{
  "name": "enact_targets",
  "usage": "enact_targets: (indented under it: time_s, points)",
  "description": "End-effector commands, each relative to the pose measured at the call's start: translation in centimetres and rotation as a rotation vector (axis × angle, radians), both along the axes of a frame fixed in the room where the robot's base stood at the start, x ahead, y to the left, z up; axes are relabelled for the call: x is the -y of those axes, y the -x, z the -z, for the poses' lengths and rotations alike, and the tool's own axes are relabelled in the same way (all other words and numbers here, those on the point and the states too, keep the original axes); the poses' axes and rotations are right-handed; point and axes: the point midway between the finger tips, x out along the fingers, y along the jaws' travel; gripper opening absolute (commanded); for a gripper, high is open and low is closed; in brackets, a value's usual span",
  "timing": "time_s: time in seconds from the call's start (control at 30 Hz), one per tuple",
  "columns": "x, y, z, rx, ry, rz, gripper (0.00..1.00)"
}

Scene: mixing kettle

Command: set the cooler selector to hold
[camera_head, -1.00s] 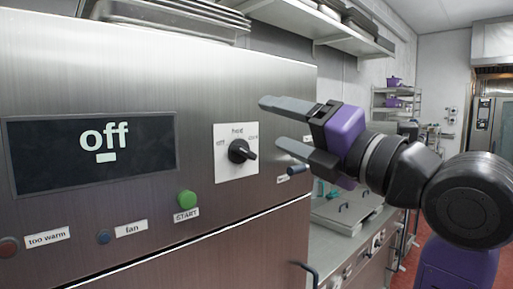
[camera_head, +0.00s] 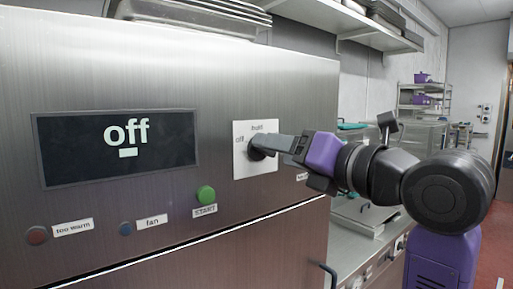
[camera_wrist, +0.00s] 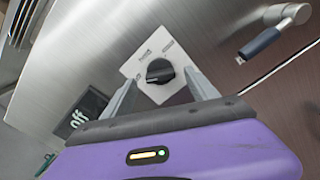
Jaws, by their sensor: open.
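The cooler selector is a black rotary knob (camera_wrist: 159,72) on a white square plate (camera_head: 243,166) on the steel front panel. In the head view the plate's "off" and "hold"-like labels show, blurred, and my fingers cover most of the knob. My gripper (camera_head: 263,147) is at the plate. In the wrist view its two grey fingers (camera_wrist: 162,95) stand open on either side of the knob, with gaps beside it. The exact pointer direction is hard to tell. The display (camera_head: 122,146) reads "off".
A green START button (camera_head: 205,195) sits below left of the plate. A blue fan button (camera_head: 125,229) and a red too-warm lamp (camera_head: 37,236) are further left. A handle with a dark blue grip (camera_wrist: 260,42) juts from the panel near the knob.

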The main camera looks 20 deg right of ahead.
Motion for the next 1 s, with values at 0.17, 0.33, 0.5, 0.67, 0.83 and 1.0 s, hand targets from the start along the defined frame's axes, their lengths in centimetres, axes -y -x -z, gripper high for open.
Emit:
enact_targets:
  time_s: [0.17,0.33,0.5,0.67,0.83,1.0]
  points:
    - [-0.7,-1.9,0.0,-0.001,-0.001,-0.002,0.68]
    - [-0.5,-1.8,0.0,0.001,0.000,0.000,0.68]
    - [-0.7,-2.2,0.0,0.001,0.000,0.000,0.68]
    - [-0.8,-2.7,0.0,0.000,0.000,0.001,0.68]
    - [-0.8,-2.8,0.0,0.000,-0.001,0.001,0.68]
    - [-0.8,-2.8,0.0,0.000,-0.001,0.001,0.50]
